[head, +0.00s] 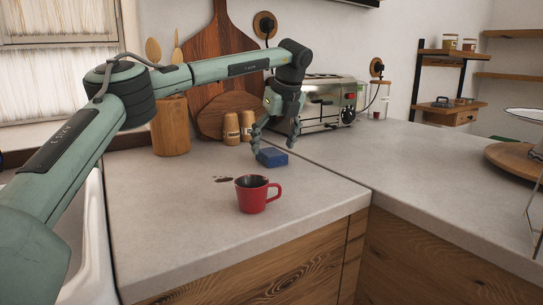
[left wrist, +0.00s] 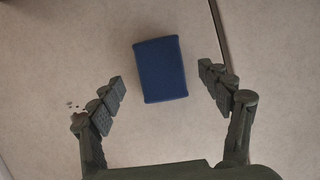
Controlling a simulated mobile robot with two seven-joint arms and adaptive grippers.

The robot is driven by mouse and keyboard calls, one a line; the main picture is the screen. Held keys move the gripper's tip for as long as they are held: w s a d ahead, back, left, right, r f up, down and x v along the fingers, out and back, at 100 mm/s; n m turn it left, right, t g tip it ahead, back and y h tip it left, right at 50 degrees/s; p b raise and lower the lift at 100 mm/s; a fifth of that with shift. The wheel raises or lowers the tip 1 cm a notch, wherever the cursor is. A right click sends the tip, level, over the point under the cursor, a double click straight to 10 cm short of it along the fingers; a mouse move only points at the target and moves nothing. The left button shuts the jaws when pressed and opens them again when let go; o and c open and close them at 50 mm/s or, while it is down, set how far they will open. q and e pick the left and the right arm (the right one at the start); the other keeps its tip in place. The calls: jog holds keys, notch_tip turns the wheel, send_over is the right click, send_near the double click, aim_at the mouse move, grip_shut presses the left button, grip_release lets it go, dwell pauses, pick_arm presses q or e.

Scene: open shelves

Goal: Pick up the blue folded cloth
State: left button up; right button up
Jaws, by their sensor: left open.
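The blue folded cloth (head: 272,157) lies flat on the grey counter, behind the red mug in the head view. In the left wrist view the cloth (left wrist: 160,69) is a dark blue block near the middle top. My left gripper (head: 275,146) points down just above the cloth, its fingers spread. In the left wrist view the open left gripper (left wrist: 165,97) has one finger on each side, both apart from the cloth, which lies between and slightly beyond the fingertips. My right gripper is not in view.
A red mug (head: 251,196) stands in front of the cloth, beside a small dark spill (head: 223,180). The counter (head: 155,222) is clear at the front left.

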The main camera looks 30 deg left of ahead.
aim_at(269, 153)
pick_arm(q)
jog(key=shift+x, duration=0.95)
jog(key=shift+w, duration=0.1)
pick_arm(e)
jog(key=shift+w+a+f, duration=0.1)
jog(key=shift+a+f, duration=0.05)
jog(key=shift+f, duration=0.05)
pick_arm(q)
jog(key=shift+c, duration=0.3)
jog(key=shift+r, duration=0.1)
jog(key=c, duration=1.2)
